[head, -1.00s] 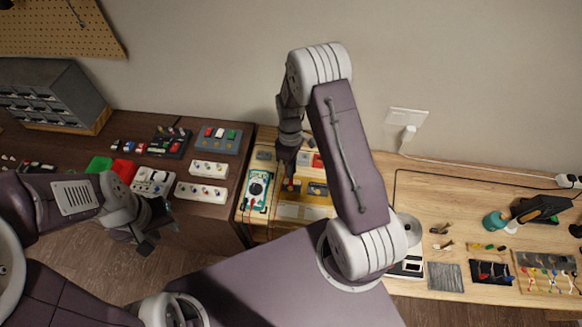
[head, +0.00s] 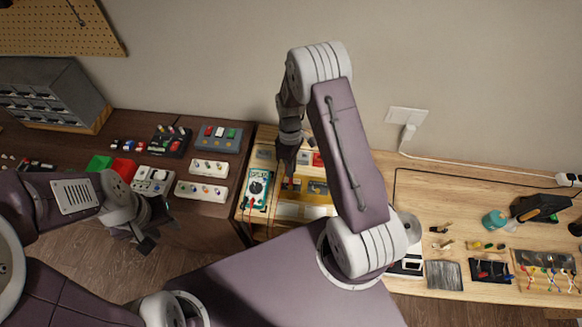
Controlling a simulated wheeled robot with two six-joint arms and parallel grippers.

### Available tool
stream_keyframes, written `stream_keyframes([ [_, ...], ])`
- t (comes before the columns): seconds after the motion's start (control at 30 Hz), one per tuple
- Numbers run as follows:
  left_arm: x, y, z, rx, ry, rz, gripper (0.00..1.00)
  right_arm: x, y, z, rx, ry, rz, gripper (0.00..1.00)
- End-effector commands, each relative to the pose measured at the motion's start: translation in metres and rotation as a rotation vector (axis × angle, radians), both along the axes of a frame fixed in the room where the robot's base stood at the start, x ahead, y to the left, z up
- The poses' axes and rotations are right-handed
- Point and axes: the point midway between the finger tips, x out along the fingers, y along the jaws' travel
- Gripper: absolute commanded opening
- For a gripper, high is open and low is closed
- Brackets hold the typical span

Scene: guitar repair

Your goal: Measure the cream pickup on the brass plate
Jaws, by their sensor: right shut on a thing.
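A brass-yellow plate (head: 328,199) lies at the left end of the light bench. Pale cream strips (head: 288,209) show at its front and a dark block (head: 317,187) sits behind them. I cannot tell which piece is the cream pickup. A green multimeter (head: 257,188) with a dark dial lies just left of the plate. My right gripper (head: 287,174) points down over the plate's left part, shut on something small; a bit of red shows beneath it. My arm hides the plate's right side. My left gripper (head: 153,235) is open and empty, over the floor in front of the dark bench.
Pickups and small parts on white, grey and black holders (head: 208,170) fill the dark bench at left, with red and green bins (head: 122,169). On the light bench at right are a teal-and-black tool (head: 496,221), a steel pad (head: 444,275) and coloured leads (head: 545,280).

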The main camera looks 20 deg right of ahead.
Motion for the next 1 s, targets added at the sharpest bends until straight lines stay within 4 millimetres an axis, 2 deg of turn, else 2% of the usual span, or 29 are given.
stream_keyframes([
  [1.0, 0.0, 0.0, -0.008, 0.0, 0.0, 0.0, 0.36, 0.0, 0.0, -0.011, 0.0, 0.0, 0.0, 0.0],
])
